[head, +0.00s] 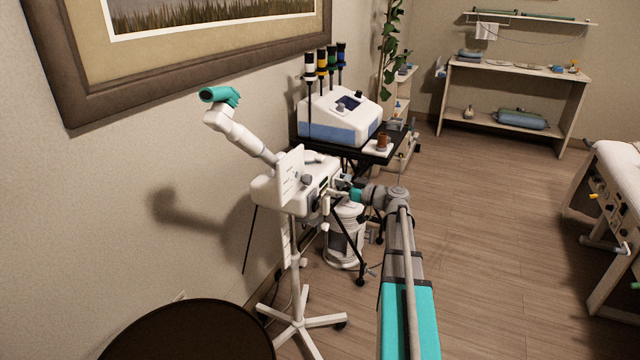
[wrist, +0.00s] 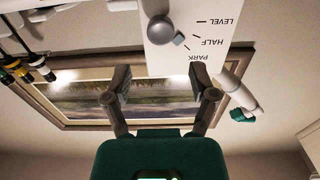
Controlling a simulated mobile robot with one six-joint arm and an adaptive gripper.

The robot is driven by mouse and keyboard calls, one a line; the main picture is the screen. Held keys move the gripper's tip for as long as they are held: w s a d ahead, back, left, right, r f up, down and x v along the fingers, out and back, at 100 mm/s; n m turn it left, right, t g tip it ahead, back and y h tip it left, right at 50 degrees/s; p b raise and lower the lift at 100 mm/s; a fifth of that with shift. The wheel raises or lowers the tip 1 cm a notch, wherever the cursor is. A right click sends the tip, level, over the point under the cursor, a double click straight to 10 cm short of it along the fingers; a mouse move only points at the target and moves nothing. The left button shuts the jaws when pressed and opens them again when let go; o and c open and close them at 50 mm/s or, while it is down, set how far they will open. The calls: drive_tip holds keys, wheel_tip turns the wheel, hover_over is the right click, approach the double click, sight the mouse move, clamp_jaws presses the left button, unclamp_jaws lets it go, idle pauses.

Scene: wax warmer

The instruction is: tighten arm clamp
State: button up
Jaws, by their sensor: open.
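A white device on a wheeled stand has a jointed white arm (head: 255,145) raised to the upper left, ending in a teal nozzle (head: 219,96). A white plate (head: 289,176) stands at the arm's base. In the wrist view the plate (wrist: 205,55) reads LEVEL, HALF and PARK upside down, and a grey knob (wrist: 160,30) with a small grey piece beside it sits on it. My gripper (head: 338,192) is close to the device's right side. In the wrist view my gripper (wrist: 160,85) is open and empty, its fingers apart below the knob and not touching it.
A dark round seat (head: 190,332) is at the lower left. A framed picture (head: 60,75) hangs on the wall. Wooden floor (head: 490,230) is open to the right.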

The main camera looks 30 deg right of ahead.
sight(310, 180)
drive_tip(key=shift+x, duration=3.65)
drive_tip(key=shift+w+a, duration=0.1)
drive_tip(key=c, duration=0.8)
drive_tip(key=m, duration=0.6)
drive_tip(key=shift+m, duration=0.3)
drive_tip(key=shift+c, duration=0.2)
drive_tip(key=m, duration=0.7)
drive_tip(key=shift+w, duration=0.1)
drive_tip(key=o, duration=0.8)
